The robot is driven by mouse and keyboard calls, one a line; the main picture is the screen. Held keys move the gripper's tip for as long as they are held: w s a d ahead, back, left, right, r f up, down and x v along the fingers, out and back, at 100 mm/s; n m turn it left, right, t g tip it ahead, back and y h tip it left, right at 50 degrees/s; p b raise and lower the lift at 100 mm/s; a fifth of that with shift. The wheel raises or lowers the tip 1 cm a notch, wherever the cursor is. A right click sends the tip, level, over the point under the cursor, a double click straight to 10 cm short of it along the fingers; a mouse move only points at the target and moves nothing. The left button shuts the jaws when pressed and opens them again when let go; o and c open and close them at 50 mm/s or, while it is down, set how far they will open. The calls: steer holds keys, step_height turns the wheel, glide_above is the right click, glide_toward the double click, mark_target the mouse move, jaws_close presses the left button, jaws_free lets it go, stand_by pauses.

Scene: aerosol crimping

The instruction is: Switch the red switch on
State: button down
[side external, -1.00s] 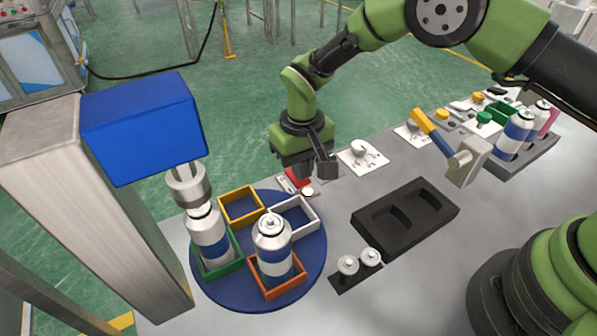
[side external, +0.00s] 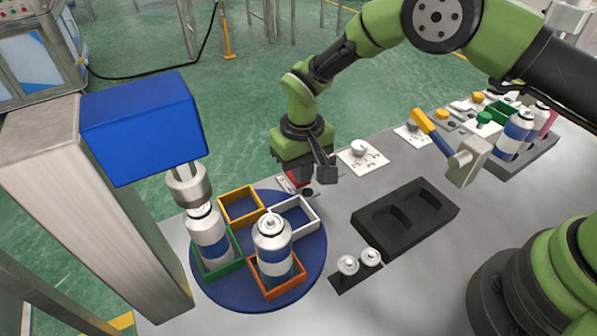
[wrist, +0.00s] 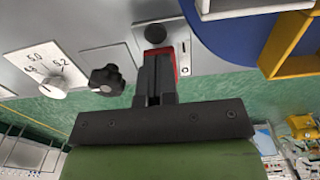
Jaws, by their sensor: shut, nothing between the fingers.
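The red switch (side external: 296,177) sits on a small light plate beside the turntable. It also shows in the wrist view (wrist: 175,68), mostly hidden behind my fingers. My gripper (wrist: 158,60) is shut and empty, with its fingertips over or against the switch; I cannot tell whether they touch. The side view shows my gripper (side external: 303,172) low at the plate, partly covering the red part. A round dark spot (wrist: 155,33) is on the same plate, beyond the fingertips. The switch's exact position is hidden.
A black knob (wrist: 107,79) and a white dial (wrist: 54,85) stand close by. The blue turntable (side external: 318,262) carries coloured square holders and two cans. A blue press head (side external: 145,125) stands over one can. A black tray (side external: 405,214) lies to the right.

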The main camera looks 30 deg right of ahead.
steer(key=shift+r, duration=3.35)
steer(key=shift+d+r, duration=0.1)
steer(key=shift+r, duration=0.15)
steer(key=s+d+r+m+t+y, duration=0.1)
steer(key=s+d+r, duration=0.2)
steer(key=r, duration=0.6)
steer(key=s+d+r+m+t+y, duration=0.1)
steer(key=s+d+r+t, duration=0.2)
steer(key=r, duration=0.5)
steer(key=s+d+r+m+t, duration=0.1)
steer(key=s+d+r, duration=0.1)
steer(key=s, duration=0.7)
steer(key=s+d+r+m+t, duration=0.1)
steer(key=s+d, duration=0.3)
steer(key=s, duration=0.4)
steer(key=shift+s+r+t, duration=0.35)
steer(key=shift+r+t, duration=0.25)
steer(key=shift+r, duration=0.15)
steer(key=shift+w, duration=0.1)
